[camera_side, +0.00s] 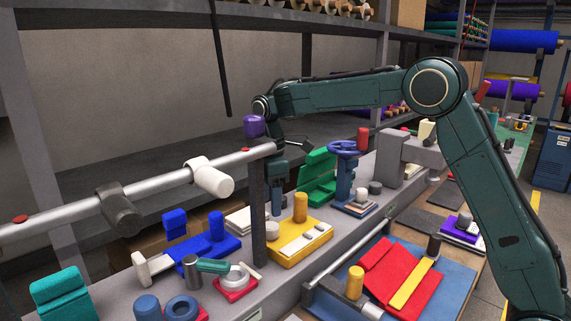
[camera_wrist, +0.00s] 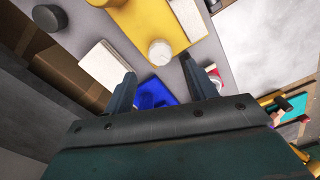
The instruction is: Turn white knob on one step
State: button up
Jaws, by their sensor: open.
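A short white knob (camera_wrist: 160,52) stands at the edge of a yellow plate (camera_wrist: 140,20) in the wrist view. In the side view the white knob (camera_side: 272,230) sits at the plate's left end, partly hidden by a dark post. My gripper (camera_wrist: 170,72) points down with its two fingers apart and nothing between them. The knob appears just beyond the gap between the fingertips, not held. In the side view my gripper (camera_side: 277,208) is above the bench near the knob, its fingers partly hidden.
A yellow cylinder (camera_side: 300,207) rises from the same plate. A dark post (camera_side: 258,215) and a metal rail (camera_side: 160,190) with a white roller stand close by.

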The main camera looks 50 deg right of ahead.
notch_tip(320, 180, up, 6)
dwell(0.4)
jog(key=shift+s+r, duration=0.1)
jog(key=shift+r, duration=0.05)
jog(key=s+d+r+m+t, duration=0.1)
jog(key=s+r+m, duration=0.2)
jog(key=s, duration=0.3)
jog(key=s+d+r+m+t, duration=0.1)
jog(key=s+d+r+m, duration=0.15)
jog(key=s, duration=0.45)
jog(key=s+f+m+t, duration=0.3)
jog(key=s+m, duration=0.2)
jog(key=s, duration=1)
jog(key=n+g, duration=0.5)
jog(key=n, duration=1.2)
send_over(271, 225)
jog(key=shift+f+m, duration=0.25)
jog(key=shift+f, duration=1.5)
jog(key=shift+f, duration=0.1)
